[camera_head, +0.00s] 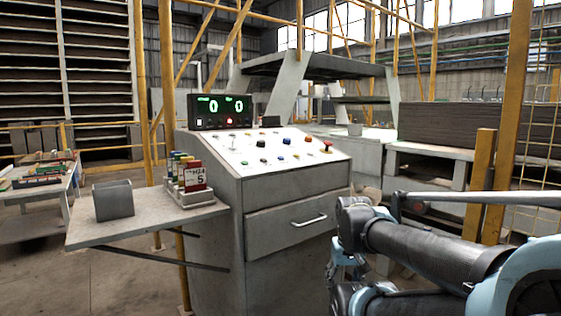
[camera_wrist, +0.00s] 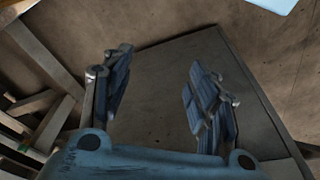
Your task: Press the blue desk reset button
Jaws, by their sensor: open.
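The grey control desk (camera_head: 295,190) stands in the middle of the head view, with a sloped white panel (camera_head: 235,163) on top. Several small buttons and knobs sit on the panel. A small blue button (camera_head: 286,141) shows near its upper middle, and a darker bluish one (camera_head: 262,144) is to its left; I cannot tell which is the reset button. My gripper (camera_wrist: 160,88) is open and empty in the wrist view, its two fingers apart over a grey surface. In the head view my arm is at the lower right, in front of the desk and away from the buttons.
A red mushroom knob (camera_head: 326,146) sits at the panel's right end. A display (camera_head: 220,111) with green zeros stands behind the panel. A side shelf (camera_head: 140,232) holds a grey block (camera_head: 113,200) and a card rack (camera_head: 195,186). Yellow posts (camera_head: 480,185) stand at right.

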